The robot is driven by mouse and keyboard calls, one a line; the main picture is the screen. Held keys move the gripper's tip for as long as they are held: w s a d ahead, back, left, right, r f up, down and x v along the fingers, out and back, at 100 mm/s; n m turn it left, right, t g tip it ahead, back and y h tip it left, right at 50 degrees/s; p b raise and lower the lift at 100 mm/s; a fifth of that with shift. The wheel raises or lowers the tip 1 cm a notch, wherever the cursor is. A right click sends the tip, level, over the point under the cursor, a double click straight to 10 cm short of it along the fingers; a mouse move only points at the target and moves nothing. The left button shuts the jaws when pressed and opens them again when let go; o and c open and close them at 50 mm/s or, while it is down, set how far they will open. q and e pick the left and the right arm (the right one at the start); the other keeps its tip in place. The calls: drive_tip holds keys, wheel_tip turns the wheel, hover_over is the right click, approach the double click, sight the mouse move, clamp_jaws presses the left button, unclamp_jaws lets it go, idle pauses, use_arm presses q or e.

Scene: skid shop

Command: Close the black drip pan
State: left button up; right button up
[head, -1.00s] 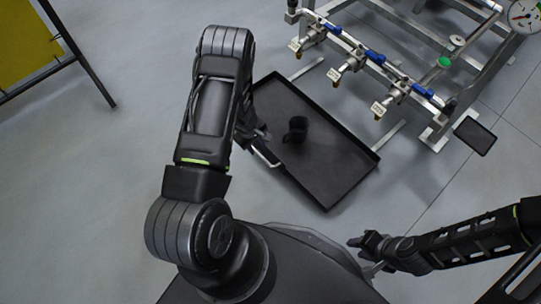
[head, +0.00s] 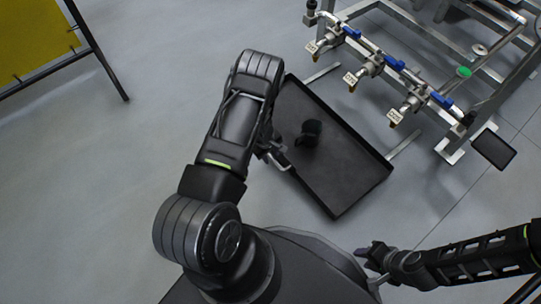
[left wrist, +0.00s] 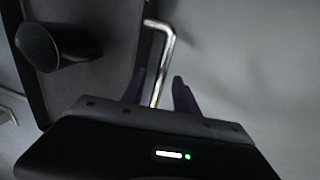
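The black drip pan (head: 345,185) is a shallow rectangular tray, pulled out on the floor in front of the valve skid. A black cup-like object (head: 309,133) is in it and also shows in the left wrist view (left wrist: 42,46). The pan's silver bar handle (left wrist: 160,62) is on the side nearest me. My left gripper (left wrist: 158,90) has its fingers apart, one on each side of the handle; I see gaps beside the bar. In the head view my left gripper (head: 274,152) is partly hidden by my arm. My right gripper (head: 368,252) is away from the pan, lower right; its fingers are unclear.
The metal skid frame (head: 490,95) stands behind the pan, with blue-handled valves (head: 395,63) above its far side. A dark flat panel (head: 493,149) is at the right. A yellow board on a black stand (head: 35,35) is at upper left. Grey floor is clear at left.

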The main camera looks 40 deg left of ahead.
use_arm(q)
drive_tip(key=shift+c, duration=0.3)
clamp_jaws()
idle(1.1)
